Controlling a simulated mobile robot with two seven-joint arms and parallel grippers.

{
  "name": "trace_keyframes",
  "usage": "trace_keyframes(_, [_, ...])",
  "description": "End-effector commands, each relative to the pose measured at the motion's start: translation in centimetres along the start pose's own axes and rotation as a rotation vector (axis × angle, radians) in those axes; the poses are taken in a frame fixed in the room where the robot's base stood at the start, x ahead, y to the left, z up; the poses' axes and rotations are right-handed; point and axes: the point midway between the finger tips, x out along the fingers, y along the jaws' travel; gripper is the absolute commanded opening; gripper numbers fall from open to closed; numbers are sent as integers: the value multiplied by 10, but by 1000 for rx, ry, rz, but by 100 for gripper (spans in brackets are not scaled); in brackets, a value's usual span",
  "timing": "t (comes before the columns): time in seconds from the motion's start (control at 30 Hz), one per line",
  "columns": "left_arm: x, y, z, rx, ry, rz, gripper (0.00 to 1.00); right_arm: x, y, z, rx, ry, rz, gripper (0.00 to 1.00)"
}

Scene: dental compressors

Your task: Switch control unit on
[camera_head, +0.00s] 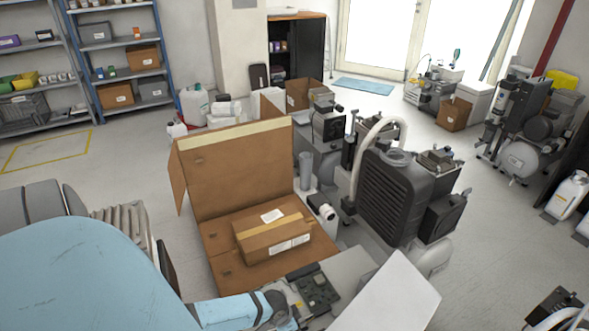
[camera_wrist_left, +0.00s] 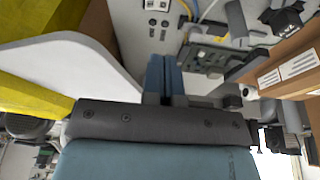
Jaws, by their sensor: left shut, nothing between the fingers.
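The control unit appears to be the pale box at the bottom centre of the head view, with a dark green circuit board (camera_head: 316,287) and a raised white panel (camera_head: 392,294) beside it. In the left wrist view, a pale surface carries small dark switches or sockets (camera_wrist_left: 154,22) at the top; their on or off position is too small to tell. My left gripper (camera_wrist_left: 164,62) has its blue fingers together and empty, pointing toward that surface just below the sockets. I cannot tell if they touch it. My right gripper is in neither view.
An open cardboard box (camera_head: 235,170) with a taped parcel (camera_head: 271,230) stands just behind my left arm. A black finned compressor (camera_head: 393,197) with a pale hose stands right of it.

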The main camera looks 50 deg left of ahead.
Motion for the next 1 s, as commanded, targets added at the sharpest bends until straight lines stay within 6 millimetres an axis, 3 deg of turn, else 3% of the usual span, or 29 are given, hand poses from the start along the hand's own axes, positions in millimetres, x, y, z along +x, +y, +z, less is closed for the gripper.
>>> trace_keyframes(0.17, [6, 1, -10, 269, -39, 28, 0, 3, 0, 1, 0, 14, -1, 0])
trace_keyframes(0.4, [10, 2, -26, 846, -112, 121, 0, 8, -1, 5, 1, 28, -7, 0])
trace_keyframes(0.6, [9, 2, -33, 1243, -143, 212, 0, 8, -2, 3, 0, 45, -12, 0])
trace_keyframes(0.8, [7, 1, -35, 1449, -152, 268, 0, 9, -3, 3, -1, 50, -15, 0])
trace_keyframes(1.0, [6, 2, -36, 1489, -153, 282, 0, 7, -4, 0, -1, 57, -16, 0])
